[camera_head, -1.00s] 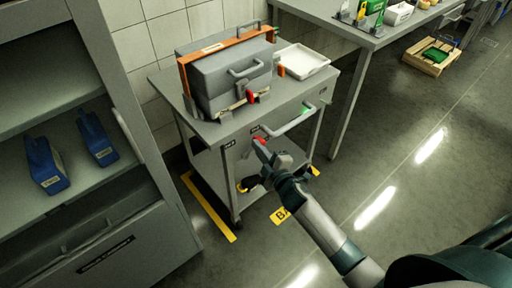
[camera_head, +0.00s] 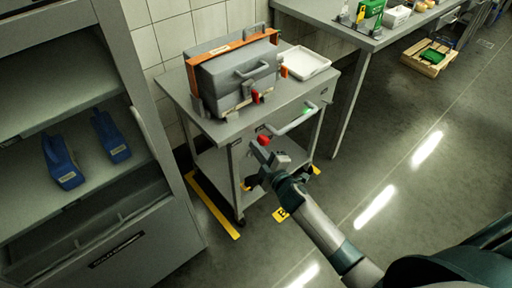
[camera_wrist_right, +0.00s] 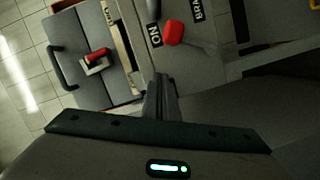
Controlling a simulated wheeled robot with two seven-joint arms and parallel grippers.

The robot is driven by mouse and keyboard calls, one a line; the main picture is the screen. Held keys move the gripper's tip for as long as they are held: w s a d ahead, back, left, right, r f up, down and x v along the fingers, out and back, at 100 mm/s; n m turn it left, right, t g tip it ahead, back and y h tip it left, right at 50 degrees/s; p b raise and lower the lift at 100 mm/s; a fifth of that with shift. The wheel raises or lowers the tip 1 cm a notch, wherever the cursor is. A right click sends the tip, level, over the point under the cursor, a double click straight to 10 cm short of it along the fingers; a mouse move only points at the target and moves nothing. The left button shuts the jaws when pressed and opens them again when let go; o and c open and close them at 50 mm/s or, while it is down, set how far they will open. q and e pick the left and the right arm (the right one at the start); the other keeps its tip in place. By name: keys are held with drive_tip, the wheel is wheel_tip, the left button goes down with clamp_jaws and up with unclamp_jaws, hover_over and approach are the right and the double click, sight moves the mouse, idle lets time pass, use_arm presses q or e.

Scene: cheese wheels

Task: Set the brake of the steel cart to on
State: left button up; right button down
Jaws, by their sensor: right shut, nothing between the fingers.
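The steel cart (camera_head: 222,130) stands by the tiled wall, with a grey case (camera_head: 236,78) strapped in orange on its top. The red brake knob (camera_head: 263,140) is on the cart's front, below the handle. In the right wrist view the red knob (camera_wrist_right: 173,32) sits right beside the black "ON" label (camera_wrist_right: 154,36); a partly cut-off "BRA" label (camera_wrist_right: 197,11) is close by. My right gripper (camera_head: 257,152) is shut and empty, just below the knob; its fingers (camera_wrist_right: 160,82) appear apart from it. Contact is hard to judge. My left gripper is out of view.
A grey cabinet (camera_head: 160,225) with blue containers stands at left. A workbench (camera_head: 372,40) is at upper right, with a wooden crate (camera_head: 430,57) on the floor beyond. A white tray (camera_head: 305,62) lies on the cart. Yellow floor markings (camera_head: 212,205) edge the cart; the right floor is open.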

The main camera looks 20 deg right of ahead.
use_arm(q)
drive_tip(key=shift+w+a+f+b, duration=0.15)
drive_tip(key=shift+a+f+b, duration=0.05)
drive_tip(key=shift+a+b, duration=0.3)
use_arm(e)
drive_tip(key=s+d, duration=0.1)
drive_tip(key=s, duration=0.8)
drive_tip(key=shift+d+r, duration=0.25)
drive_tip(key=shift+r, duration=0.2)
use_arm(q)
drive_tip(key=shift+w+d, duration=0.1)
